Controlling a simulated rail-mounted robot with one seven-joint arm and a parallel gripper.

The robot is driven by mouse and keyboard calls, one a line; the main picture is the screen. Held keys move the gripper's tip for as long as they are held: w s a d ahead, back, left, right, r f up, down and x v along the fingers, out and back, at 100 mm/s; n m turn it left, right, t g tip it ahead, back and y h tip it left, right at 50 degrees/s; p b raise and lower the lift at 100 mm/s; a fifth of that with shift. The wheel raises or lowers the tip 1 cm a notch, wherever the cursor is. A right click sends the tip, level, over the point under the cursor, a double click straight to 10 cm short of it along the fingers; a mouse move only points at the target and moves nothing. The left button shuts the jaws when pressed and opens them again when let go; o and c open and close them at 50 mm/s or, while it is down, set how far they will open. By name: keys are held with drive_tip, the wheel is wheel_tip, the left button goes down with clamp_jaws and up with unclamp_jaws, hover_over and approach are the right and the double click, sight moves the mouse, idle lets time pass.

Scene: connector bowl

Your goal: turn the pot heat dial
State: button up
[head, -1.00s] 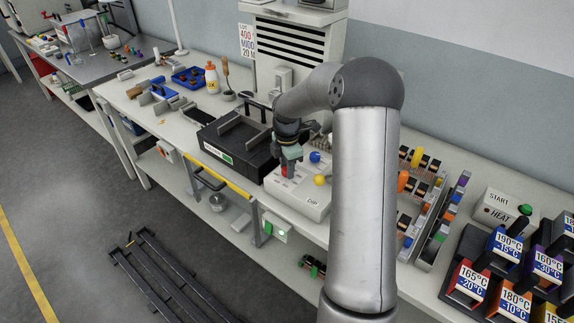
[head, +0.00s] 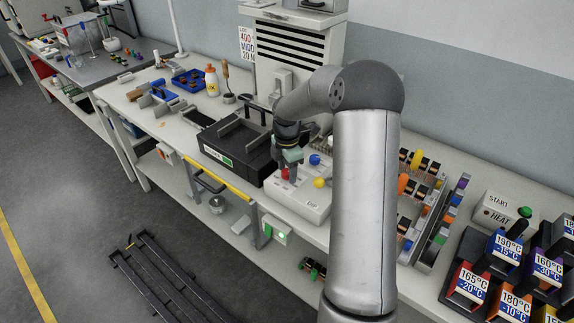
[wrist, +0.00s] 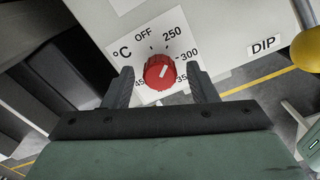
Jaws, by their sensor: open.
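The pot heat dial (wrist: 159,72) is a red knob with a pale pointer mark, on a white °C scale plate (wrist: 125,16) in the wrist view. The mark seems to point up and right, between 250 and 300. In the head view the red dial (head: 286,174) shows just below my gripper (head: 288,163), on the pale control box (head: 298,203). My gripper (wrist: 160,77) is open in the wrist view, with one dark finger on each side of the dial. I cannot tell whether the fingers touch it.
The box also carries a blue knob (head: 314,160), a yellow knob (head: 320,183) and a DIP label (wrist: 264,45). A black tray unit (head: 236,150) stands to its left. Racks of coloured parts (head: 425,205) stand to the right, past my arm.

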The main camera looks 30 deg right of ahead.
sight(287, 171)
wheel_tip(287, 171, up, 17)
drive_tip(key=b, duration=0.1)
drive_tip(key=shift+r, duration=0.2)
idle(0.5)
drive_tip(key=s+a+m+h, duration=0.1)
drive_tip(key=s+a+m, duration=0.6)
drive_tip(key=s+a, duration=0.4)
drive_tip(key=s+a+f+m, duration=0.2)
drive_tip(key=s+m, duration=0.1)
drive_tip(key=s, duration=0.3)
drive_tip(key=s+a+f+m, duration=0.1)
drive_tip(key=s+f+m, duration=0.2)
drive_tip(key=s, duration=0.4)
drive_tip(key=s+a+f+m+y, duration=0.1)
drive_tip(key=s+a+f+m, duration=0.1)
drive_tip(key=s+m, duration=0.3)
drive_tip(key=shift+s+a+f+t, duration=0.25)
drive_tip(key=shift+s+a+t, duration=0.05)
drive_tip(key=shift+s, duration=0.7)
drive_tip(key=shift+w, duration=0.1)
